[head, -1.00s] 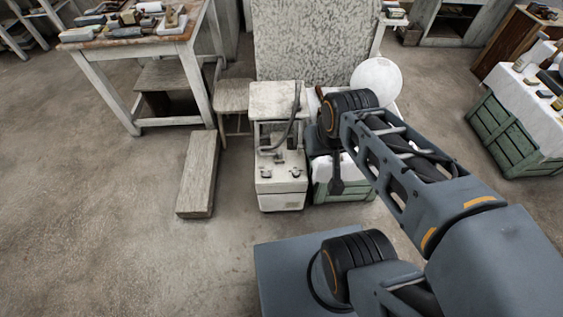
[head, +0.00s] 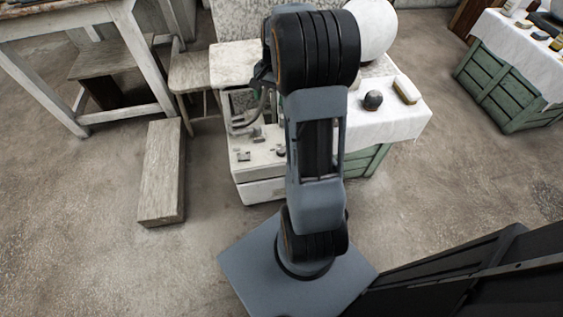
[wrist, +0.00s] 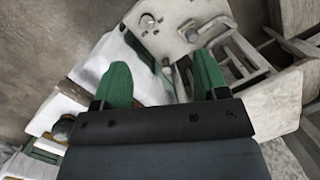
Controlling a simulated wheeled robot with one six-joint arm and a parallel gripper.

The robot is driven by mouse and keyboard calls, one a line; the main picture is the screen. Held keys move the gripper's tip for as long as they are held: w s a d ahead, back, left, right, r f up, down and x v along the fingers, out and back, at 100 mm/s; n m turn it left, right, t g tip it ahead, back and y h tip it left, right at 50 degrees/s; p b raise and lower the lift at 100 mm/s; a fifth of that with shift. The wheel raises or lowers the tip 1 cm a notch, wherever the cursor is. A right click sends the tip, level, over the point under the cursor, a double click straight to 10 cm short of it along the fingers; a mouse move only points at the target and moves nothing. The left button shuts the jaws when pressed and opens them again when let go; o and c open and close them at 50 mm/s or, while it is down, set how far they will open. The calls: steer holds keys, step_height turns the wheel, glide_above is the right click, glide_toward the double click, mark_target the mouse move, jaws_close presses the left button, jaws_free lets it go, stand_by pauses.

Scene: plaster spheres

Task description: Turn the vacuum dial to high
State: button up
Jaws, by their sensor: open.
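The vacuum unit (head: 262,190) is a worn white cabinet with a flat control top, left of my arm in the head view. Small dark controls (head: 243,156) sit on that top; I cannot tell which is the dial or read any setting. In the wrist view, the white panel (wrist: 172,24) with small round metal fittings shows at the top, beyond the fingertips. My gripper (wrist: 164,76) is open, with two green fingers apart and nothing clearly between them. In the head view it is mostly hidden by my arm, near the unit's raised back.
A wooden beam (head: 163,172) lies on the floor at left. Floor in front is clear.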

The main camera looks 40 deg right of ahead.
mark_target(281, 149)
steer(key=d+f+m+y+b, duration=0.2)
steer(key=d+f+m+b, duration=0.4)
steer(key=f, duration=1)
steer(key=a+f+b, duration=0.1)
steer(key=f+b, duration=0.1)
steer(key=f, duration=0.2)
steer(key=s+f+n+b, duration=0.1)
steer(key=f, duration=0.3)
steer(key=a+f+n+b, duration=0.1)
steer(key=f+b, duration=0.1)
steer(key=f, duration=0.2)
steer(key=shift+s+a+f+g+b, duration=0.2)
steer(key=shift+a+f+g+b, duration=0.05)
steer(key=shift+a+g+b, duration=0.1)
steer(key=shift+c, duration=0.5)
steer(key=c, duration=0.8)
